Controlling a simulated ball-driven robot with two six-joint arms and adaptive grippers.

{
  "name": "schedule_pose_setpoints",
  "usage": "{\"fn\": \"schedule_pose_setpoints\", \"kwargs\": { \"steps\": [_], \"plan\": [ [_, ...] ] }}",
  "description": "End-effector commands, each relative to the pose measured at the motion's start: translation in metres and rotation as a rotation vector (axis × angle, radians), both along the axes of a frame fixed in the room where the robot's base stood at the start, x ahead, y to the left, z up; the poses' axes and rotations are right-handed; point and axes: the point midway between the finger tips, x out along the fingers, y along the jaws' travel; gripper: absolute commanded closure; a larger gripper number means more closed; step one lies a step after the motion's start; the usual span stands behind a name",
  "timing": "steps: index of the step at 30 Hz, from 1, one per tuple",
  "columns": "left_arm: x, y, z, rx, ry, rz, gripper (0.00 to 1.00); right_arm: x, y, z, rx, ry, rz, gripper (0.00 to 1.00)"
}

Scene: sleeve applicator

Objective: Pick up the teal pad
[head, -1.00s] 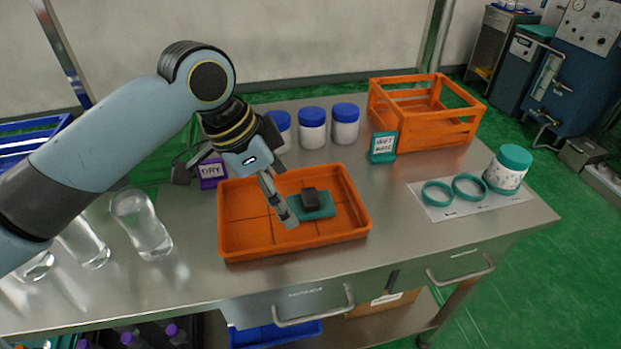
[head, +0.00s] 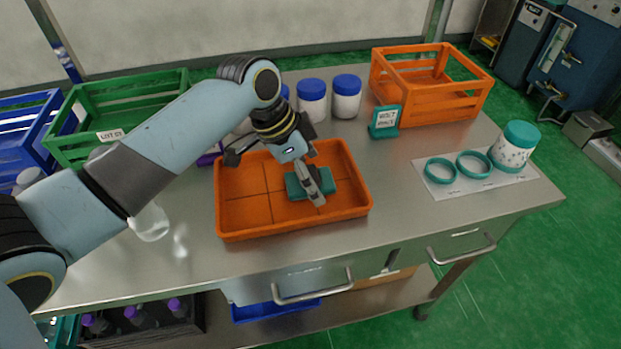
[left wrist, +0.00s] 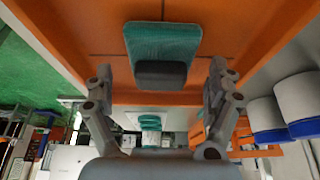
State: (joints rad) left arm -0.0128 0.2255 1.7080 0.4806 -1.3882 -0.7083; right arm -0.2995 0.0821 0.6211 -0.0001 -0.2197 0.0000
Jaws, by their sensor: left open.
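The teal pad (head: 327,182) lies in the orange tray (head: 245,229), right of the tray's middle. The left wrist view shows the teal pad (left wrist: 163,44) with a dark grey block-like handle (left wrist: 160,75) on it. My left gripper (head: 318,198) is over the pad and hides part of it and its handle in the head view. In the left wrist view the fingers of my left gripper (left wrist: 160,85) stand apart, one on each side of the handle, with gaps between. The gripper is open and empty. My right gripper is not in view.
White jars with blue lids (head: 312,100) stand behind the tray. A teal sign (head: 384,122) and an orange crate (head: 430,95) are at the back right. A mat (head: 520,186) with teal rings (head: 440,170) and a teal-lidded jar (head: 514,147) is at the right. Bare steel surface lies between.

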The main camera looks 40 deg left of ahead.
Motion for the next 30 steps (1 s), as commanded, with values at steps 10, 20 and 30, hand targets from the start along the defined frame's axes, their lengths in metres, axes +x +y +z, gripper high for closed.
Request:
{"fn": "schedule_pose_setpoints", "kwargs": {
  "steps": [10,20,30],
  "plan": [
    [0.0008,-0.0004,-0.0023,0.001,-0.001,0.000,0.22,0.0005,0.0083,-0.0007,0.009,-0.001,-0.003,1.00],
    [0.0006,-0.0004,-0.0022,0.001,-0.001,0.000,0.66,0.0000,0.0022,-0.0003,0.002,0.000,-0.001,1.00],
    [0.0010,-0.0004,0.0002,0.000,-0.002,-0.001,0.72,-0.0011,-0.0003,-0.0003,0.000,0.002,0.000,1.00]
  ]
}}
